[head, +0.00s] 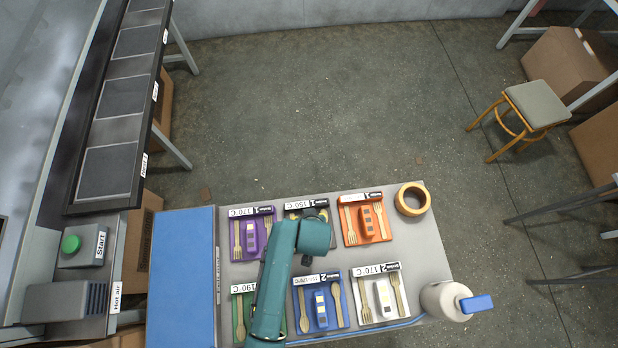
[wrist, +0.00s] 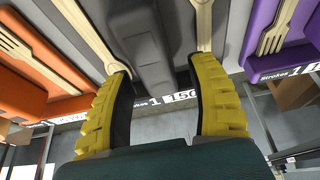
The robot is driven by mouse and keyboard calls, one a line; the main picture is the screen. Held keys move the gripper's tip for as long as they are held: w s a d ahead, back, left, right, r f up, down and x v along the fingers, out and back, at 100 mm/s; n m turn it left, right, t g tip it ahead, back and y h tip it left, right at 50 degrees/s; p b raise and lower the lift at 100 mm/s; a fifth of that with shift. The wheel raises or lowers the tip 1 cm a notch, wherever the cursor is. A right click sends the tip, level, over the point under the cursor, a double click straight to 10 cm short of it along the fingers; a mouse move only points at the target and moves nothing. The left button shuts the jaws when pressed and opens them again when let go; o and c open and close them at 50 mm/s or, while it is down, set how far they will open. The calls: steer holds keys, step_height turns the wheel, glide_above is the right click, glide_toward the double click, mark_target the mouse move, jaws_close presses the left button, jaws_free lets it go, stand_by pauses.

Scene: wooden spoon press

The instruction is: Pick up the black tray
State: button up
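The black tray (head: 292,215), labelled 150 C, lies in the far row between the purple and orange trays and is largely hidden by my arm in the head view. In the wrist view the dark grey tray (wrist: 186,28) fills the upper middle, with a raised dark block (wrist: 143,45) at its centre and wooden utensils on both sides. My gripper (wrist: 165,75) has its yellow fingers apart, with the block between them in the picture. Whether the fingers touch the block cannot be told. In the head view the fingers are hidden under my arm.
The purple tray (head: 251,236) and orange tray (head: 363,222) flank the black tray closely. Green (head: 240,313), blue (head: 320,306) and white (head: 378,297) trays lie in the near row.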

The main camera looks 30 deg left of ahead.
jaws_close()
